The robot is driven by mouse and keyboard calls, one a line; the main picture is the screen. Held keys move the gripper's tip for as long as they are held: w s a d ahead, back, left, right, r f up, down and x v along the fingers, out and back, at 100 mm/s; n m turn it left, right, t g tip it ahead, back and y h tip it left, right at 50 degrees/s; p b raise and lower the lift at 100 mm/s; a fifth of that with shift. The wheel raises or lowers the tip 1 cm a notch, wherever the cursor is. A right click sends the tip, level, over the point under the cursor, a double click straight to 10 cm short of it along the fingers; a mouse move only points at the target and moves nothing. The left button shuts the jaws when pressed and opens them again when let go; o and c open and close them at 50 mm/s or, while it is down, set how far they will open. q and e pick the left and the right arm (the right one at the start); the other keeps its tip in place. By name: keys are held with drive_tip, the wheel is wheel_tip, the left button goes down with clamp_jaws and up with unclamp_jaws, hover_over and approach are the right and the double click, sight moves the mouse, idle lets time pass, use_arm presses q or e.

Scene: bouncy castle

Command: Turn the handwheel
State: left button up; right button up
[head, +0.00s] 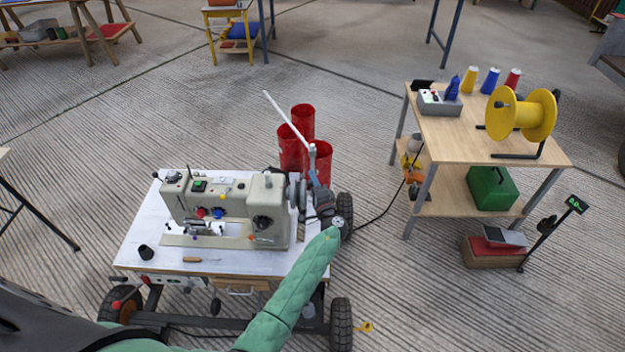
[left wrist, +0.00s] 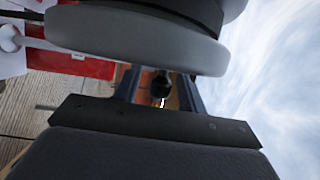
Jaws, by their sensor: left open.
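The cream sewing machine (head: 225,205) stands on a white-topped wheeled cart (head: 140,232). Its grey handwheel (head: 296,190) is on the machine's right end, partly hidden by my gripper. My left gripper (head: 313,192) is just right of the wheel, at the end of the green-sleeved arm. In the left wrist view a large grey rounded rim, which looks like the handwheel (left wrist: 140,45), fills the top. The two dark fingers (left wrist: 160,82) are apart below it, with a small black knob (left wrist: 161,86) showing between them. Contact cannot be told. My right gripper is not in view.
A wooden side table (head: 440,133) with a yellow spool (head: 535,115) is to the right. Open floor lies between it and the cart, crossed by a dark cable.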

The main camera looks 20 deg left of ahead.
use_arm(q)
drive_tip(key=shift+w+a, duration=0.15)
drive_tip(key=shift+w, duration=0.05)
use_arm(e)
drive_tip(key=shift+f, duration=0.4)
use_arm(q)
clamp_jaws()
